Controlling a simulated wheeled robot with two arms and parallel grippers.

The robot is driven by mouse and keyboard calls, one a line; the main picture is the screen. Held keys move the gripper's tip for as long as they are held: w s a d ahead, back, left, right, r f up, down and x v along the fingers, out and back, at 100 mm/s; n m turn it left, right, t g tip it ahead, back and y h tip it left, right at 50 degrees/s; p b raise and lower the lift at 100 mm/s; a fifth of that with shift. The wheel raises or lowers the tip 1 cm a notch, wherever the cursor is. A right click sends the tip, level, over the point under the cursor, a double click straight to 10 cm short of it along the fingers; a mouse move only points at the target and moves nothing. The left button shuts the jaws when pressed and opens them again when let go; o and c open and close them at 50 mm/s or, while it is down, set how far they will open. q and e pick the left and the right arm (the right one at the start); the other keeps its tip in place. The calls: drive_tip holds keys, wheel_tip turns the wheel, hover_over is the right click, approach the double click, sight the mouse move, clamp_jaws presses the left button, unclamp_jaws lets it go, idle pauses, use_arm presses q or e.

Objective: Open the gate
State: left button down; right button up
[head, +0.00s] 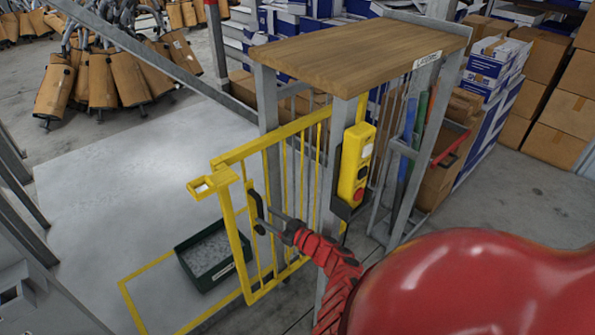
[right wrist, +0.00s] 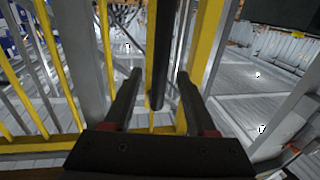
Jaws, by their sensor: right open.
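The yellow barred gate (head: 228,228) stands upright below and left of a wooden-topped stand. It has a black vertical handle (head: 256,206) on its near side. I cannot tell whether the gate is closed or ajar. My right gripper (head: 268,222) reaches in from the lower right, at the handle. In the right wrist view, my right gripper (right wrist: 159,76) is open. The black handle bar (right wrist: 158,45) shows between its two fingers, with gaps on both sides. My left gripper is not in view.
A yellow control box (head: 354,165) with a red button hangs on the stand (head: 360,55), close to my right arm. A dark green bin (head: 207,280) sits on the floor beyond the gate. Light floor (head: 120,185) lies clear behind it. Boxes (head: 490,60) stand at right.

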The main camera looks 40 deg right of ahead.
drive_tip(key=s+d, duration=0.2)
drive_tip(key=s, duration=1.1)
drive_tip(key=shift+s+d+p, duration=0.2)
drive_tip(key=shift+d+p, duration=0.1)
drive_tip(key=shift+p, duration=0.1)
drive_tip(key=shift+c, duration=0.4)
